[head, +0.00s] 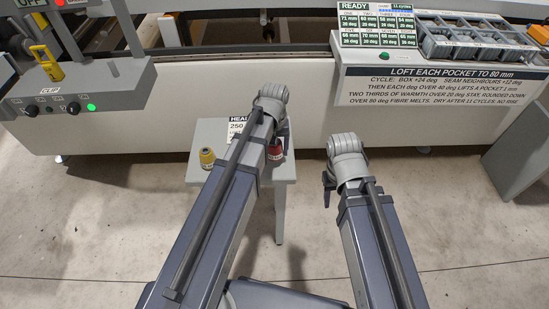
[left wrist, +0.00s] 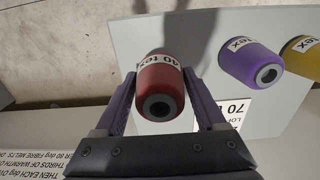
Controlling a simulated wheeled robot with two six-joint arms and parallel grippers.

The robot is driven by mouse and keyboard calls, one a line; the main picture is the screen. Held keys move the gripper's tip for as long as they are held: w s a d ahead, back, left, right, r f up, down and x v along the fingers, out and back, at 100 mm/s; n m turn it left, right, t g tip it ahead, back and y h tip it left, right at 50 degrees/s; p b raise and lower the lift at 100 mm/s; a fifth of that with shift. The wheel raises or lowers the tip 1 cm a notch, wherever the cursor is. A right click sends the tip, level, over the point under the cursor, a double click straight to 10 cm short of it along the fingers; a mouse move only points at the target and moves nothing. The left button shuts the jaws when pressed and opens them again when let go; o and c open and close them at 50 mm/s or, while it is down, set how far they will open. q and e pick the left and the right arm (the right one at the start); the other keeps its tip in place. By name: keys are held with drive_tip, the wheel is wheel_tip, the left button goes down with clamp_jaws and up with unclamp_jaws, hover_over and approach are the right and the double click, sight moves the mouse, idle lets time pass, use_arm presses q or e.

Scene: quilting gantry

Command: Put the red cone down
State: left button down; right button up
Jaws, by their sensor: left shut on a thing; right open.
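The red cone (left wrist: 162,88) with a white "40 tex" band sits between the two fingers of my left gripper (left wrist: 160,100), which is shut on it. In the head view the red cone (head: 276,156) shows partly beside my left forearm, over the small grey table (head: 285,173). I cannot tell whether its base touches the table top. My left gripper is mostly hidden behind its arm in the head view. My right gripper (head: 327,187) is open, out to the right of the table, and its fingers show only partly.
A purple cone (left wrist: 250,60) and a yellow cone (left wrist: 304,55) stand on the table; the yellow cone (head: 207,157) also shows in the head view. A printed card (left wrist: 232,108) lies by the purple cone. The long white gantry (head: 250,85) runs behind the table.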

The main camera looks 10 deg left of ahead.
sight(275, 156)
use_arm(q)
drive_tip(key=shift+f+b, duration=1.45)
drive_tip(key=shift+f, duration=0.25)
drive_tip(key=shift+f, duration=0.15)
unclamp_jaws()
wheel_tip(275, 156, up, 12)
drive_tip(key=p, duration=1.2)
drive_tip(key=shift+r, duration=0.25)
drive_tip(key=s+d+m+y, duration=0.1)
drive_tip(key=s+d+m, duration=0.6)
drive_tip(key=s, duration=0.6)
drive_tip(key=shift+s+d, duration=0.3)
drive_tip(key=shift+d, duration=0.8)
